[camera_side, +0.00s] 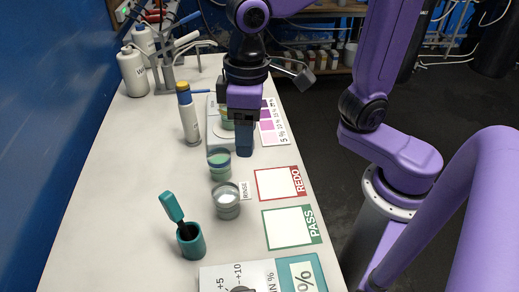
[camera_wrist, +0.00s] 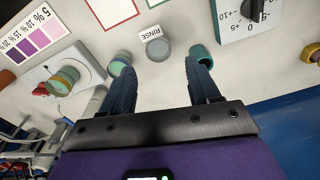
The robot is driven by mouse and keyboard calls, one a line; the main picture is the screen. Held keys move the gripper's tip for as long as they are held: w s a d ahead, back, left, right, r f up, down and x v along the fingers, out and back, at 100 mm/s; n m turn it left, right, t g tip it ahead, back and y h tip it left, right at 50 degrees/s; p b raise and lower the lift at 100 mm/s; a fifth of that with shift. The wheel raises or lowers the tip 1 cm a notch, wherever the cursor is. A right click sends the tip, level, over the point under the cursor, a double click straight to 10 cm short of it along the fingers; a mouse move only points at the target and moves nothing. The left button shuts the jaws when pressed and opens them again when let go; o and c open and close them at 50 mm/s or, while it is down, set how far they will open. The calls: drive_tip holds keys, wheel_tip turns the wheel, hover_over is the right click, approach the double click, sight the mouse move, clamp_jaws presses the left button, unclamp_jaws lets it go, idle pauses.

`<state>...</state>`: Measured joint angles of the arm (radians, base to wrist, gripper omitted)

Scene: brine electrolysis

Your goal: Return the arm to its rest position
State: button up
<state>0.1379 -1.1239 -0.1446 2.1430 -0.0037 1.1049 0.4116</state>
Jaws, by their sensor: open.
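My gripper (camera_side: 243,150) points down above the white bench in the side view, near the scale and the colour card. Its two dark blue fingers are apart with nothing between them. In the wrist view my gripper (camera_wrist: 160,85) also shows spread and empty. My purple arm reaches in from the right and partly hides the scale behind the gripper. The gripper looks close to a green jar (camera_side: 219,165) in the side view, but I cannot tell its height above the bench.
A rinse jar (camera_side: 227,203), a teal cup (camera_side: 191,242) with a teal-handled tool, and a yellow-capped bottle (camera_side: 190,120) stand nearby. REDO (camera_side: 280,184) and PASS (camera_side: 290,227) squares lie right. A dial box (camera_wrist: 252,20) is at the front. A scale (camera_wrist: 82,62) holds a jar.

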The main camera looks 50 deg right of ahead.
drive_tip(key=shift+o, duration=0.3)
drive_tip(key=s+d+f+n, duration=0.2)
drive_tip(key=s+d+n, duration=0.1)
drive_tip(key=s+d, duration=0.2)
drive_tip(key=s+d+f+n, duration=0.2)
drive_tip(key=s+d, duration=0.3)
drive_tip(key=d, duration=0.3)
drive_tip(key=shift+s+f+n, duration=0.15)
drive_tip(key=shift+f+n, duration=0.25)
drive_tip(key=shift+f, duration=0.3)
drive_tip(key=o, duration=0.7)
drive_tip(key=shift+s+d+f, duration=0.1)
drive_tip(key=shift+s+d, duration=0.1)
drive_tip(key=shift+d, duration=0.05)
drive_tip(key=w+a+r+m+g, duration=0.1)
drive_tip(key=a+r+m+g, duration=0.1)
drive_tip(key=a+r, duration=0.65)
drive_tip(key=w+a+r+m+g, duration=0.1)
drive_tip(key=w+a+r+g, duration=0.15)
drive_tip(key=a+r, duration=0.6)
drive_tip(key=shift+y, duration=0.4)
drive_tip(key=x, duration=0.4)
drive_tip(key=a+x, duration=0.1)
drive_tip(key=x, duration=0.7)
drive_tip(key=shift+a+f, duration=0.3)
drive_tip(key=shift+a, duration=0.1)
drive_tip(key=shift+w+r, duration=0.1)
